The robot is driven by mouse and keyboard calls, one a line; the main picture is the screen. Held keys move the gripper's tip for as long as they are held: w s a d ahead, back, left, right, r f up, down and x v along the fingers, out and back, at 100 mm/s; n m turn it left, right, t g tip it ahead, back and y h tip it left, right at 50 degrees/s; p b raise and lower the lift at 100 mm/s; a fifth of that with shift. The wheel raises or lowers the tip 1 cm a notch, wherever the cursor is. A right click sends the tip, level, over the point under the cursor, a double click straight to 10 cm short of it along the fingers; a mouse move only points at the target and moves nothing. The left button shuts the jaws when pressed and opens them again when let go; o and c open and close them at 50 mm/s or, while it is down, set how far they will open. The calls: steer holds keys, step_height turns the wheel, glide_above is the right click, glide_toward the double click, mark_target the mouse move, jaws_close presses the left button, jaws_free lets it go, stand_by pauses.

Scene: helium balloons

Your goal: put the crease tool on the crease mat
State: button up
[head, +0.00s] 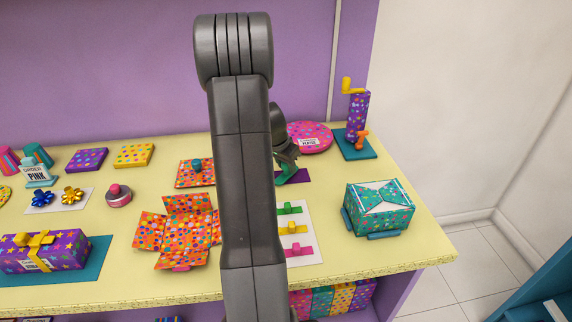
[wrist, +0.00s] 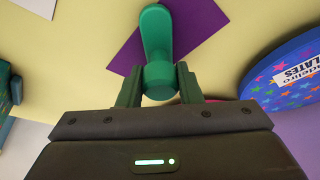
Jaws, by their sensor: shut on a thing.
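The crease tool is a green rod-like piece with a rounded end (wrist: 157,32), held between the two fingers of my gripper (wrist: 158,86) in the wrist view. In the head view the green tool (head: 284,180) shows low beside my arm, under my gripper (head: 287,160). The crease mat is a flat purple sheet (wrist: 196,24) behind the tool in the wrist view; its bare part also shows in the head view (head: 298,176). The tool overlaps the mat in both views. I cannot tell whether it touches it. My arm hides part of the mat's surroundings in the head view.
A round pink polka-dot piece (head: 312,137) lies behind the mat. A purple crank stand (head: 358,116) and a teal wrapped box (head: 380,210) stand to the right. A white sheet with small coloured handled pieces (head: 310,255) is in front. An open orange box (head: 178,236) is left of my arm.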

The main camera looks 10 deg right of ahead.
steer(key=shift+f, duration=0.2)
steer(key=o, duration=1.1)
steer(key=shift+r, duration=0.1)
steer(key=shift+a+r, duration=0.1)
steer(key=shift+r, duration=0.4)
steer(key=v, duration=1.1)
steer(key=shift+b, duration=0.4)
steer(key=shift+s+r, duration=0.1)
steer(key=shift+s, duration=0.05)
